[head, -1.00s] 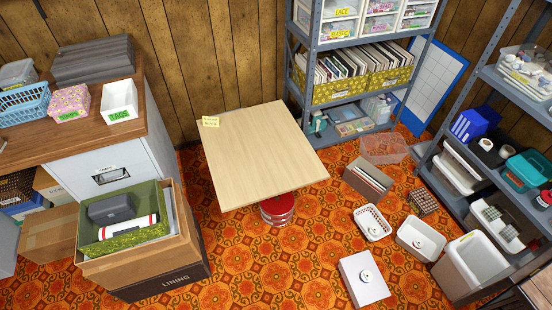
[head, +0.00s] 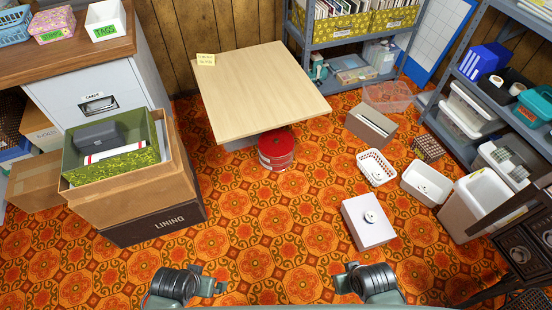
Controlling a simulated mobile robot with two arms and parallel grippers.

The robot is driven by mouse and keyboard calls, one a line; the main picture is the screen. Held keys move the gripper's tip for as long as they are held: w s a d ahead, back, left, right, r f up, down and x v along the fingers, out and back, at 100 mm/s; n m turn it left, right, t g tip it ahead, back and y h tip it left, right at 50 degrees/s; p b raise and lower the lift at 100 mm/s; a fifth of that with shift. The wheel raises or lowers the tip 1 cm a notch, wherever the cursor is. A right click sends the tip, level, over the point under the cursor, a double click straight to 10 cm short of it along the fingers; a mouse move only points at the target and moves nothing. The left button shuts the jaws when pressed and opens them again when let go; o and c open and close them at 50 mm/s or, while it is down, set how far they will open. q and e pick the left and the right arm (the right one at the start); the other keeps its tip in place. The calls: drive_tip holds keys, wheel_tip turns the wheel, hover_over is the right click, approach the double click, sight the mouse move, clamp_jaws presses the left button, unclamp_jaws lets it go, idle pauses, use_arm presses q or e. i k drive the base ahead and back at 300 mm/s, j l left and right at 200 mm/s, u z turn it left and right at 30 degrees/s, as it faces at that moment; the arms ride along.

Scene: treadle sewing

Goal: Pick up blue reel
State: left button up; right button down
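I cannot make out a blue reel in the head view. A small pale reel-like item with a dark centre (head: 370,216) sits on the white box (head: 362,235) on the floor. Dark rounded parts of my own arms show at the bottom edge on the left and right. Neither gripper's fingers can be seen.
A pale wooden table (head: 258,88) stands mid-room with a red round tin (head: 276,152) by its front edge. Stacked boxes (head: 160,185) stand at left. The patterned floor (head: 270,235) ahead is clear.

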sight(371, 217)
drive_tip(key=z, duration=1.2)
